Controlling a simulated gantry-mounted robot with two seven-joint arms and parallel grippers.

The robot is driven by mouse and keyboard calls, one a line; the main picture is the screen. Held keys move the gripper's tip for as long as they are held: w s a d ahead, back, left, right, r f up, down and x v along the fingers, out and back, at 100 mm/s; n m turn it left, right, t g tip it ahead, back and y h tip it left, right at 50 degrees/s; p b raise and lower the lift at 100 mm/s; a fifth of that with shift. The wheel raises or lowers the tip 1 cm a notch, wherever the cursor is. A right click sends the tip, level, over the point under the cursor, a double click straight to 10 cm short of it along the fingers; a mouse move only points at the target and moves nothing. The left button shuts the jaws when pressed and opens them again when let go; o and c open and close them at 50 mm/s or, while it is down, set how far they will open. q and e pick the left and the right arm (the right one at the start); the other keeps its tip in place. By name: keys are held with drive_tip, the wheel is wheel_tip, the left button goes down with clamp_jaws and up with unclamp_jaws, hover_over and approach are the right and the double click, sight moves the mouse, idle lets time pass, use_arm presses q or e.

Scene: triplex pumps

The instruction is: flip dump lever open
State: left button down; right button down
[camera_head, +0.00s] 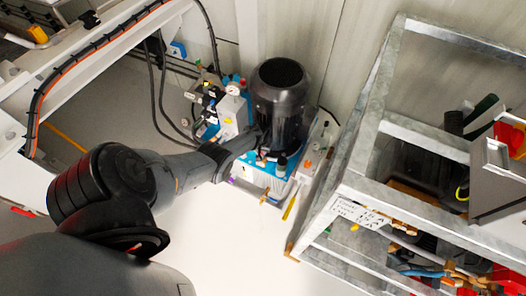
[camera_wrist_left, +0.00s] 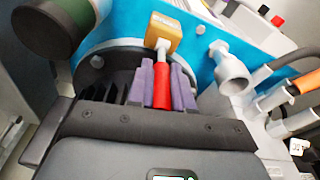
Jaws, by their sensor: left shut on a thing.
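A red lever (camera_wrist_left: 162,88) hangs from a brass-coloured valve block (camera_wrist_left: 164,32) on the blue pump body (camera_wrist_left: 215,35) in the left wrist view. I take it to be the dump lever. My left gripper (camera_wrist_left: 160,82) has purple finger pads on both sides of the red lever, shut on it. In the head view my left arm reaches in from the left, and its gripper (camera_head: 250,138) is at the pump (camera_head: 283,105) with the black motor. The lever cannot be made out there. My right gripper is not in view.
A grey metal frame (camera_head: 370,190) with hoses and fittings stands to the right of the pump. A white panel with gauges (camera_head: 232,108) sits left of the motor. A light grey pipe fitting (camera_wrist_left: 232,72) and hoses (camera_wrist_left: 285,90) are close to the gripper's right in the wrist view.

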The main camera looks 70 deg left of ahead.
use_arm(q)
drive_tip(key=c, duration=1.4)
unclamp_jaws()
drive_tip(key=shift+s+f, duration=0.1)
drive_tip(key=shift+f, duration=0.1)
drive_tip(key=o, duration=0.4)
drive_tip(key=shift+r, duration=0.15)
drive_tip(key=shift+c, duration=0.2)
drive_tip(key=shift+r+p, duration=0.45)
wheel_tip(320, 180, up, 10)
drive_tip(key=d+p, duration=0.1)
drive_tip(key=p, duration=0.7)
drive_tip(key=shift+s+d, duration=0.15)
drive_tip(key=shift+s, duration=0.3)
drive_tip(key=shift+f, duration=0.15)
